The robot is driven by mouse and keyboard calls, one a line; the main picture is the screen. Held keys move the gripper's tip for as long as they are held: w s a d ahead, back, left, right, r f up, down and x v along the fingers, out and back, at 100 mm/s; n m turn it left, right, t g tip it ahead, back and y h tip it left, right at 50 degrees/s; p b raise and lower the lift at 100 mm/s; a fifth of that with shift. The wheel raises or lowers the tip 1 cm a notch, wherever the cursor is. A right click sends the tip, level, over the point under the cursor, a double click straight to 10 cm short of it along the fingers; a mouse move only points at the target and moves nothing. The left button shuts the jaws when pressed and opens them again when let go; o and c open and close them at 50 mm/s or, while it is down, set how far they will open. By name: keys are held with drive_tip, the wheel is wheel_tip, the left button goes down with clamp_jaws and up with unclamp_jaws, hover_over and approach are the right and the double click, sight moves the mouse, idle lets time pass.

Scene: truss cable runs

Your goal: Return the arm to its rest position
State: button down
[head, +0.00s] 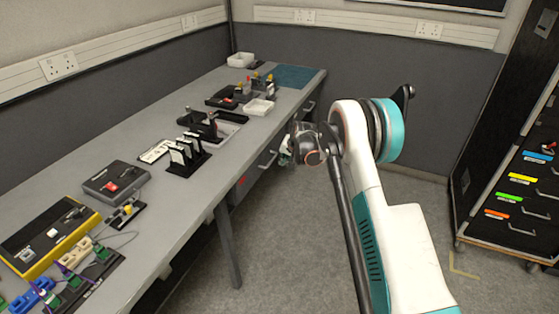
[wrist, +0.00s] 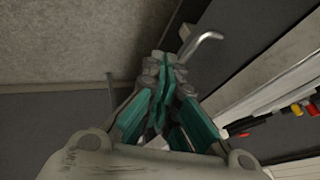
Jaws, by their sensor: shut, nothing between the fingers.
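My arm, white with teal parts, stands in the middle of the head view, in the open floor space to the right of the bench. My gripper shows in the wrist view (wrist: 163,68), its grey and teal fingers together with nothing between them. In the head view the gripper is mostly hidden behind the dark wrist joint; only a small pale and teal part shows beside the bench front, near the drawer handles. I cannot tell from there how far it is from the bench.
A long grey bench (head: 165,213) runs along the left wall with devices, racks and white trays (head: 259,107) on it. Metal drawer handles (head: 267,160) stick out from its front. A dark cabinet (head: 510,150) with coloured labels stands at the right. Grey floor (head: 290,240) between them is clear.

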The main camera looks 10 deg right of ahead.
drive_tip(key=s+r+n+h+p, duration=0.1)
drive_tip(key=s+r, duration=1.1)
drive_tip(key=r, duration=0.3)
drive_tip(key=s+r+n+p, duration=0.1)
drive_tip(key=s+r, duration=1.1)
drive_tip(key=r, duration=0.3)
drive_tip(key=s+r+n, duration=0.2)
drive_tip(key=s+r, duration=0.2)
drive_tip(key=s, duration=1.3)
drive_tip(key=s+f, duration=0.2)
drive_tip(key=s, duration=0.5)
drive_tip(key=s+d+f+n+h, duration=0.1)
drive_tip(key=s+f, duration=0.1)
drive_tip(key=s, duration=0.5)
drive_tip(key=shift+s+d+n+t, duration=0.15)
drive_tip(key=shift+s+n+t, duration=0.15)
drive_tip(key=shift+s, duration=0.1)
drive_tip(key=shift+r, duration=0.1)
